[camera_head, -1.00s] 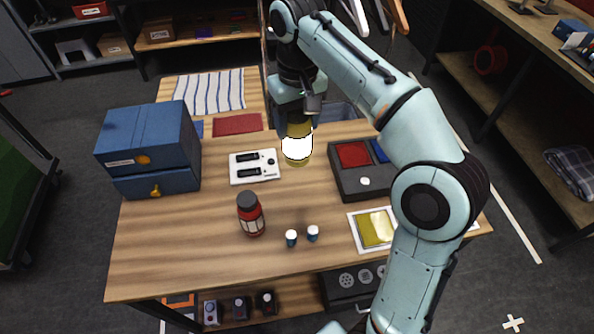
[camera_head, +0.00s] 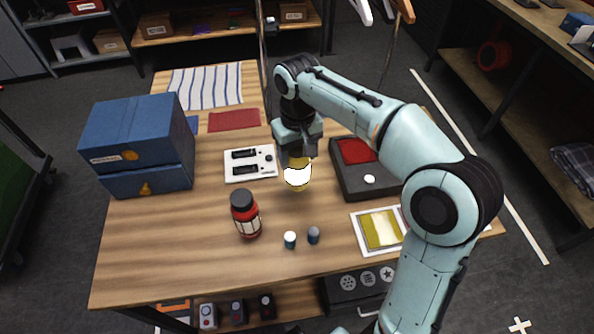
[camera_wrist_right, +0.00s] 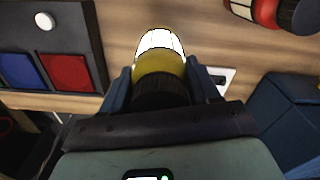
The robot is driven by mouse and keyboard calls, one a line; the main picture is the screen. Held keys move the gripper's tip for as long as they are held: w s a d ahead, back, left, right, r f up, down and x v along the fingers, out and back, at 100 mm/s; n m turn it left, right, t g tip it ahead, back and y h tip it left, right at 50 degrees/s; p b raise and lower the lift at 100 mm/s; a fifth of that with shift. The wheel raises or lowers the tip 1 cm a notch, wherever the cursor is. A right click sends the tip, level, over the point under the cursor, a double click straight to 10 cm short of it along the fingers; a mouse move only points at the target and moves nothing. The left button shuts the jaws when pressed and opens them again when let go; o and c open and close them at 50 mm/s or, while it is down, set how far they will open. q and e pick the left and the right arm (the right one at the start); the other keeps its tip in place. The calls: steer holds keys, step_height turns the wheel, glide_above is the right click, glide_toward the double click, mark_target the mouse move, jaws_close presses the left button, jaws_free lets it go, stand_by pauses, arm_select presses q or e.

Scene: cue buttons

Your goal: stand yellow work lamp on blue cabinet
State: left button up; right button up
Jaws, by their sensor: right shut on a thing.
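My right gripper (camera_head: 298,157) is shut on the yellow work lamp (camera_head: 298,176), whose lower part glows white, over the middle of the table. In the right wrist view the lamp (camera_wrist_right: 160,62) sits between the two fingers, its white end pointing away from the gripper. I cannot tell whether it touches the table. The blue cabinet (camera_head: 138,138) stands at the table's left side, with a flat, bare top. It is left of the gripper, and its dark corner shows in the right wrist view (camera_wrist_right: 283,120). My left gripper is not in view.
A red lantern (camera_head: 245,215) and two small knobs (camera_head: 290,240) stand near the front. A white switch panel (camera_head: 249,164) lies between cabinet and lamp. A dark button box (camera_head: 351,181) and yellow-framed pad (camera_head: 379,229) lie at right. A striped cloth (camera_head: 207,86) lies at back.

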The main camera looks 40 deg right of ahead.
mark_target(297, 168)
steer(key=shift+f+b, duration=0.4)
steer(key=shift+f, duration=2.15)
steer(key=shift+f, duration=0.2)
steer(key=o, duration=1.2)
steer(key=shift+r, duration=0.15)
